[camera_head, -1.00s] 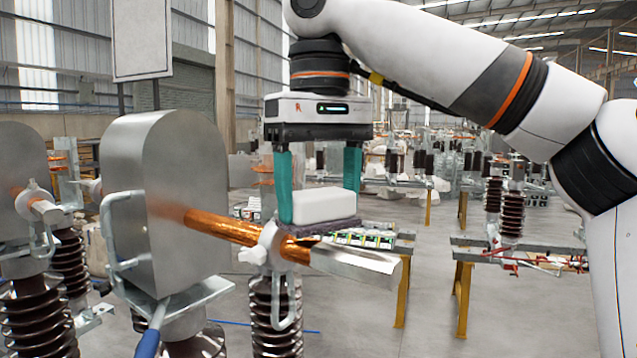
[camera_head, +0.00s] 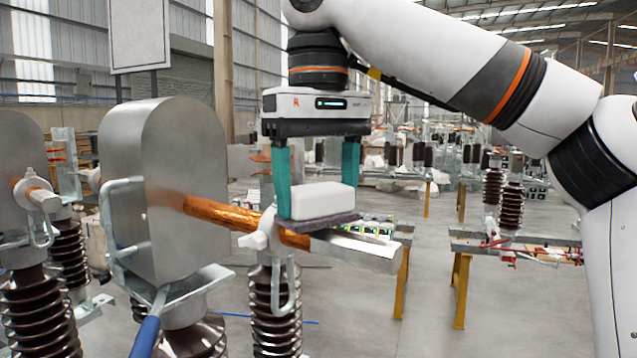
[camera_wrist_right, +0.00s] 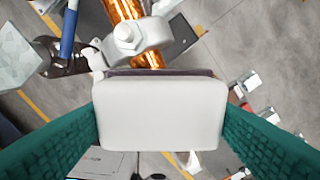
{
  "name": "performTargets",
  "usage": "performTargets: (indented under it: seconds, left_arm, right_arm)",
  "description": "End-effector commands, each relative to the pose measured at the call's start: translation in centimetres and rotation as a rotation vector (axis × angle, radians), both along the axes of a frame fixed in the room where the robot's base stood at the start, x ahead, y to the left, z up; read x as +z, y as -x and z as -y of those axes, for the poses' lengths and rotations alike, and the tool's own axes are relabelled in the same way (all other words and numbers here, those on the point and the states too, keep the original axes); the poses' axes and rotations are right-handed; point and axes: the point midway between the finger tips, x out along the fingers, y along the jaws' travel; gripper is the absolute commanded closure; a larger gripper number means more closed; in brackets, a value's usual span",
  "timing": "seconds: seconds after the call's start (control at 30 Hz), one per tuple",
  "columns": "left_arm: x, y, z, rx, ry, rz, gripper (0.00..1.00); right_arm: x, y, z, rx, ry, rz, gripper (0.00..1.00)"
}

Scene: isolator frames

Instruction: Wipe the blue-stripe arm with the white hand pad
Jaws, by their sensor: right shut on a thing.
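The white hand pad (camera_head: 322,200), a white block with a dark grey underside, is held between the teal fingers of my right gripper (camera_head: 318,203). It also fills the middle of the right wrist view (camera_wrist_right: 160,115), with a finger along each side. The pad is over the copper isolator arm (camera_head: 228,220), by its white clamp (camera_head: 262,233) and silver end (camera_head: 355,250). I cannot tell whether its underside touches the arm. A blue-gripped rod (camera_head: 146,338) shows below the grey housing; no blue stripe is clear on the copper arm. My left gripper is out of view.
The large grey metal housing (camera_head: 170,190) stands left of the pad, joined to the copper arm. A brown ribbed insulator (camera_head: 275,310) stands beneath the clamp. Another isolator unit (camera_head: 30,240) is at the far left. Yellow-legged benches (camera_head: 461,290) stand behind, with open floor between.

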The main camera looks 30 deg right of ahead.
Motion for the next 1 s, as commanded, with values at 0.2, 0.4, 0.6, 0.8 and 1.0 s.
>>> performTargets:
  seconds: [0.2,0.4,0.6,0.8,1.0]
  left_arm:
    - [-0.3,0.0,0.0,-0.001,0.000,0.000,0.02]
    - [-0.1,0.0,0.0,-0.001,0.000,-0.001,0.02]
    - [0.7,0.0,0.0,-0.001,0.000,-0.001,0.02]
    - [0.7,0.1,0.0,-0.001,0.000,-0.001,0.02]
    - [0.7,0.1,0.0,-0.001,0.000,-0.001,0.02]
  right_arm:
    - [-0.5,0.0,0.0,-0.001,0.000,0.000,0.60]
    - [-0.4,0.2,0.2,-0.002,-0.001,0.001,0.60]
    - [-0.3,1.8,1.0,-0.001,0.000,0.002,0.60]
    - [-0.3,2.8,1.5,-0.001,0.000,0.002,0.60]
    - [-0.3,3.6,1.8,-0.001,0.000,0.003,0.60]
